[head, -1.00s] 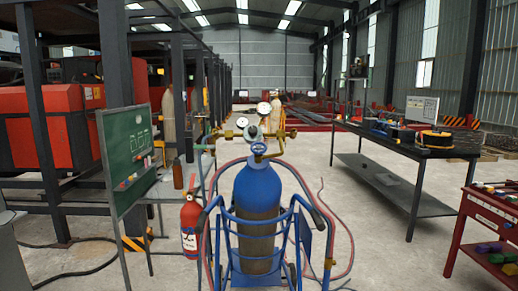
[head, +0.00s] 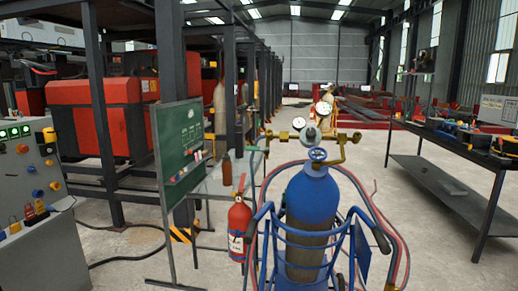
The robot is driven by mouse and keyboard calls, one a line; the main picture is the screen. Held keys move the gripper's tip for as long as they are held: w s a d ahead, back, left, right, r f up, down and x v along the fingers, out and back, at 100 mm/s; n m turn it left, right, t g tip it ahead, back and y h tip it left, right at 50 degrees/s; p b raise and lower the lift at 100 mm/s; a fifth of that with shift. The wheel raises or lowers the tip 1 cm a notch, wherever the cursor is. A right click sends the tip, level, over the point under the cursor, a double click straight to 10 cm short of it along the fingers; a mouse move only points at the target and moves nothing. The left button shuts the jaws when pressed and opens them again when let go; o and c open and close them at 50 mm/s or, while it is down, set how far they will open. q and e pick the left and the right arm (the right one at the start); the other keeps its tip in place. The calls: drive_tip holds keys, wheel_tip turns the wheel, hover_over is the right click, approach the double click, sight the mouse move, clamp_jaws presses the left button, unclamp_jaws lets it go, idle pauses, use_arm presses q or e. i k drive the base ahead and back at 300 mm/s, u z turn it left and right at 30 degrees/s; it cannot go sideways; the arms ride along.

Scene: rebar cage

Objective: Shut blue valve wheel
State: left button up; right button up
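The blue valve wheel (head: 317,154) sits on top of a blue gas cylinder (head: 312,203), just below the brass regulator fittings (head: 343,143). The cylinder stands upright in a blue tube-frame cart (head: 262,243). Two round white gauges, a left one (head: 299,123) and a right one (head: 323,108), stand above and behind the wheel. I cannot tell how far the wheel is turned. Neither of my grippers is in the head view, and nothing touches the wheel.
A red fire extinguisher (head: 239,232) stands left of the cart, by a green chalkboard (head: 181,136). A grey control panel (head: 38,200) is at the far left. Red hoses (head: 392,236) loop around the cart. A dark workbench (head: 455,135) stands right, with open floor between.

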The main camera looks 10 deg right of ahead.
sight(317, 154)
drive_tip(key=u, duration=0.6)
drive_tip(key=i, duration=0.95)
drive_tip(key=u, duration=0.15)
